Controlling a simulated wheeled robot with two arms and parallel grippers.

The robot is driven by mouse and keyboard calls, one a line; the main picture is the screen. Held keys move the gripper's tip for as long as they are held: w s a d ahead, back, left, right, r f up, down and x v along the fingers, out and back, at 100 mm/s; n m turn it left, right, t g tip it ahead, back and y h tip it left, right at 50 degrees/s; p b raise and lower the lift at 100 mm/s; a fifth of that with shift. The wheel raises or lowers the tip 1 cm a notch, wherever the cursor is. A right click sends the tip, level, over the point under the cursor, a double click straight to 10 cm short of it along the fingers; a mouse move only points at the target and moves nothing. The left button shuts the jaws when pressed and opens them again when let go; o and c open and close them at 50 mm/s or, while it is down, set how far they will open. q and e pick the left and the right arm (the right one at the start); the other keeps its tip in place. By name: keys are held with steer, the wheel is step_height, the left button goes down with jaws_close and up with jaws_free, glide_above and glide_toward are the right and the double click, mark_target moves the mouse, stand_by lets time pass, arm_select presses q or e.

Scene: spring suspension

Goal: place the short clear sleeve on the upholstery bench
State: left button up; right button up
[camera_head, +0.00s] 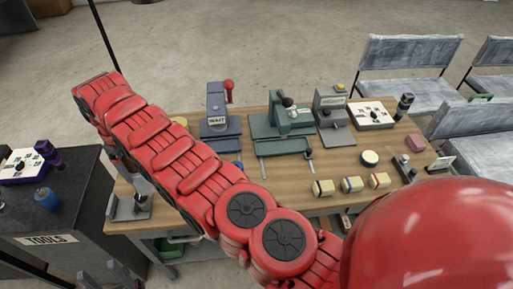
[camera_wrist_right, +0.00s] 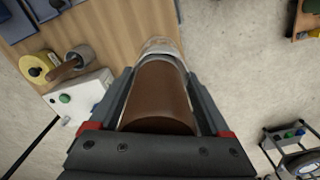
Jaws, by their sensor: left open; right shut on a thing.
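In the right wrist view my right gripper (camera_wrist_right: 160,78) is shut on a round thing that looks like the short clear sleeve (camera_wrist_right: 160,47). Its glassy rim shows beyond the fingertips, and brown shows between the fingers. It is over or beside a wooden bench edge; I cannot tell the height. In the head view the wooden bench (camera_head: 335,201) stands in the middle; I cannot read whether it is the upholstery bench. My right gripper and the sleeve are not clearly visible there. My left gripper (camera_head: 106,276) appears open and empty at the bottom left.
A fixture marked WAIT (camera_head: 216,125), a green fixture (camera_head: 282,122) and small yellow-banded blocks (camera_head: 352,184) stand on the bench. A dark TOOLS cabinet (camera_head: 88,215) is at left, chairs (camera_head: 410,55) at right. The wrist view shows a white box (camera_wrist_right: 78,97) and a yellow roll (camera_wrist_right: 35,67).

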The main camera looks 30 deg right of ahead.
steer(key=shift+w+d+r, duration=0.1)
steer(key=shift+d+r, duration=0.05)
steer(key=shift+d, duration=0.2)
steer(key=shift+d+r, duration=0.1)
